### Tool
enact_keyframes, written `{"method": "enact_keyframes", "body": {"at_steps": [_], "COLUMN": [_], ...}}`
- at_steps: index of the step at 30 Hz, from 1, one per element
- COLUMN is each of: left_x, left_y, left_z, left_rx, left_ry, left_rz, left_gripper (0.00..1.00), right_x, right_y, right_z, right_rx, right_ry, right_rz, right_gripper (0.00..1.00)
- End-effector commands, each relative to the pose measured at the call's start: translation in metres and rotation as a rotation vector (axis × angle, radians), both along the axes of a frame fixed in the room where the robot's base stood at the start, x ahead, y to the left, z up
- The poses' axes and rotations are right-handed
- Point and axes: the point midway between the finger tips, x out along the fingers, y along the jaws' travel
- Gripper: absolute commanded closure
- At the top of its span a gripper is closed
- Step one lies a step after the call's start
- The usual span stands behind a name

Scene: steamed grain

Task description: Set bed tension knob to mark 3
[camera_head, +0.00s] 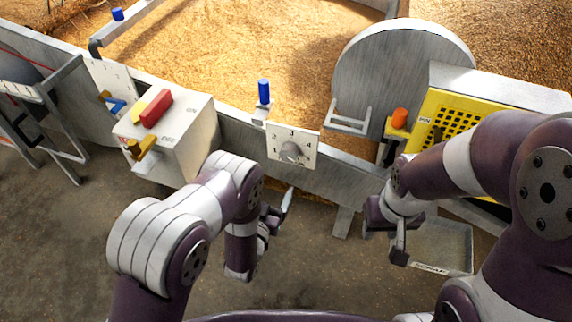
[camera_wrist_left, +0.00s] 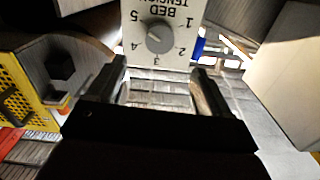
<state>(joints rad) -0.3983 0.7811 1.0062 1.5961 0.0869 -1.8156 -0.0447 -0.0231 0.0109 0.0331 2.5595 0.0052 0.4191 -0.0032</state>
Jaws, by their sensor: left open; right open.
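The bed tension knob (camera_head: 291,151) is a small grey round knob on a white numbered plate (camera_head: 273,154) on the front of the grey bed wall. In the left wrist view the knob (camera_wrist_left: 160,38) shows upside down, with "BED TENSION" and numbers 1 to 5 around it. I cannot tell for certain which number it points to. My left gripper (camera_head: 276,215) is open and empty, below and in front of the plate; its fingers (camera_wrist_left: 163,88) are apart, with the knob beyond them. My right gripper (camera_head: 383,228) is open and empty, right of the plate.
A white switch box (camera_head: 190,140) with red and yellow parts stands left of the plate. A blue peg (camera_head: 264,91) rises above the plate. A yellow grille panel (camera_head: 440,118) and orange knob (camera_head: 400,118) are at right. A grey scrap tray (camera_head: 445,245) lies beside my right gripper.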

Motion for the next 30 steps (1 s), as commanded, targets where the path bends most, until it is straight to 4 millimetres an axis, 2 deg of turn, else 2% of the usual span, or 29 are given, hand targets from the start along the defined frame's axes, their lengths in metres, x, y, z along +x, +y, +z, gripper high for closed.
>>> {"method": "enact_keyframes", "body": {"at_steps": [6, 12, 18, 25, 30], "left_x": [0.052, 0.092, 0.109, 0.109, 0.109], "left_y": [-0.017, -0.030, -0.035, -0.035, -0.035], "left_z": [-0.004, -0.004, -0.001, -0.001, -0.001], "left_rx": [-0.002, 0.000, 0.001, 0.001, 0.001], "left_ry": [-0.003, 0.001, 0.003, 0.004, 0.004], "left_rz": [0.000, 0.000, 0.000, 0.000, 0.000], "left_gripper": [0.20, 0.20, 0.20, 0.20, 0.76], "right_x": [0.000, 0.000, 0.000, 0.000, 0.000], "right_y": [0.000, 0.000, 0.000, 0.000, 0.000], "right_z": [-0.019, -0.030, -0.033, -0.032, -0.032], "right_rx": [0.000, 0.000, 0.000, 0.000, 0.000], "right_ry": [0.001, 0.001, 0.001, 0.001, 0.001], "right_rz": [0.000, 0.000, 0.000, 0.000, 0.000], "right_gripper": [0.57, 0.57, 0.57, 0.57, 0.57]}}
